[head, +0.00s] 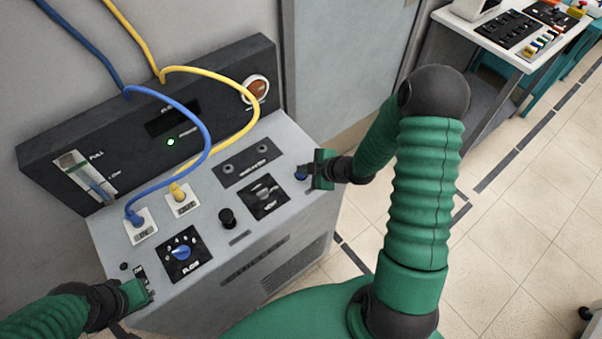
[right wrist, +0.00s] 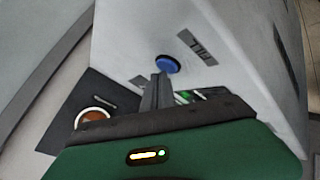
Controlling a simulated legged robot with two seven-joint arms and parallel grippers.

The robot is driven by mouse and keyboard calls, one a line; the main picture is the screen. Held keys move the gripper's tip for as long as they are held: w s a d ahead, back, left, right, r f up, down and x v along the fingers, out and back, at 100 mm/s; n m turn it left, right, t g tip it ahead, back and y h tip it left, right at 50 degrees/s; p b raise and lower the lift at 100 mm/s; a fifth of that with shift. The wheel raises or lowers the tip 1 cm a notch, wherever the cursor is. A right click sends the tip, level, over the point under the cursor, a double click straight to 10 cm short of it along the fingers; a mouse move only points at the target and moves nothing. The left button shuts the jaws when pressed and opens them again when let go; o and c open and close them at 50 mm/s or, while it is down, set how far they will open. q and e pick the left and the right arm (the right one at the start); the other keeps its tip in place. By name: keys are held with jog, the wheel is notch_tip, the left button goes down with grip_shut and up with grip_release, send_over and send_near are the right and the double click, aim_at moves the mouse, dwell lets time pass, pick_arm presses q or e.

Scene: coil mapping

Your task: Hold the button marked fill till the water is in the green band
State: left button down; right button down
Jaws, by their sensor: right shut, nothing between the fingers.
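The blue button (right wrist: 167,64) sits beside a label reading FILL (right wrist: 197,47) in the right wrist view. In the head view the button (head: 300,175) is at the right end of the grey machine top. My right gripper (head: 309,172) is shut and empty, its fingertips (right wrist: 162,78) right at the button's edge; I cannot tell whether they press it. The water gauge (head: 84,174) is on the dark panel at left, with bluish water low in it, near the lower mark; a green band is too small to make out. My left gripper (head: 142,292) is at the machine's front left corner; its fingers are unclear.
Blue (head: 205,130) and yellow (head: 256,95) hoses arch over the machine top to two sockets. A flow knob (head: 181,253), a black knob (head: 227,217) and an orange lamp (head: 257,88) are nearby.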

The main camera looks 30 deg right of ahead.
aim_at(304, 176)
jog(key=shift+f, duration=0.35)
dwell(6.5)
jog(key=shift+r+p, duration=0.55)
jog(key=shift+r, duration=0.25)
jog(key=shift+r, duration=0.1)
notch_tip(304, 176, up, 5)
jog(key=p, duration=0.4)
jog(key=shift+p, duration=0.4)
